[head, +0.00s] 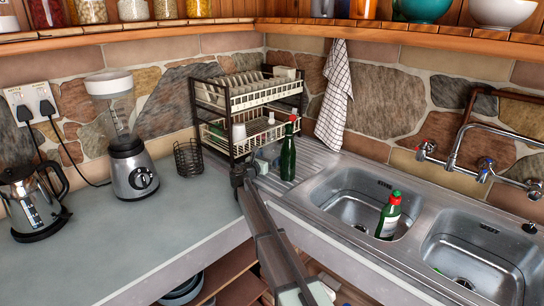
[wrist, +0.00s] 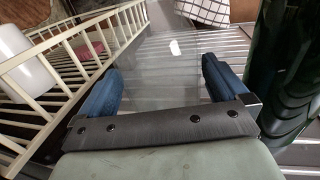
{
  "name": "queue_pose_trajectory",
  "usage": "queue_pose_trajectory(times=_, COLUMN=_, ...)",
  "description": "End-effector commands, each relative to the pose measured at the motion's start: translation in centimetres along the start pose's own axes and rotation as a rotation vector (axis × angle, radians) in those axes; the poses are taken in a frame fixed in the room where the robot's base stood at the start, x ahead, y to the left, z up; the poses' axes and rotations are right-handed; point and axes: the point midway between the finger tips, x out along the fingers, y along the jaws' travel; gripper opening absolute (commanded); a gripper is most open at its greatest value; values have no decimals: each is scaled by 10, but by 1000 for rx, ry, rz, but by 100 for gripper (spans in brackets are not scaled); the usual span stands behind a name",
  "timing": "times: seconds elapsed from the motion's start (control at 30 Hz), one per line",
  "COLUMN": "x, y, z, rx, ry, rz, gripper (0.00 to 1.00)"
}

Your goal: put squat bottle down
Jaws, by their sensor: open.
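My gripper (wrist: 163,82) is open, with its two blue-padded fingers apart in the wrist view. A clear, see-through object (wrist: 172,62), which looks like the squat bottle, is between the fingers. Its outline is faint, and I cannot tell whether the pads touch it. In the head view my gripper (head: 254,170) is low at the drainboard, in front of the dish rack. The clear object is hard to make out there, partly hidden by my arm.
A dark green bottle (head: 288,152) stands close right of my gripper; it also shows in the wrist view (wrist: 292,75). The dish rack (head: 240,148) is close on the left. The left counter (head: 150,235) has free room.

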Motion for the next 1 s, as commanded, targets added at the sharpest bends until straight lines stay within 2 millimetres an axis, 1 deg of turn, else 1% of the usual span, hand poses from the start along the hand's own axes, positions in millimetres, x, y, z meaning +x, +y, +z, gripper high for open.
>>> queue_pose_trajectory(times=0.03, x=-12, y=-2, z=0, rx=0, ry=0, rz=1, gripper=100)
queue_pose_trajectory(times=0.2, x=-45, y=-2, z=0, rx=0, ry=0, rz=1, gripper=100)
queue_pose_trajectory(times=0.33, x=-67, y=-2, z=0, rx=0, ry=0, rz=2, gripper=100)
queue_pose_trajectory(times=0.5, x=-86, y=-1, z=0, rx=0, ry=0, rz=1, gripper=100)
queue_pose_trajectory(times=0.7, x=-96, y=-1, z=0, rx=1, ry=0, rz=0, gripper=100)
queue_pose_trajectory(times=1.0, x=-96, y=0, z=0, rx=0, ry=0, rz=-1, gripper=100)
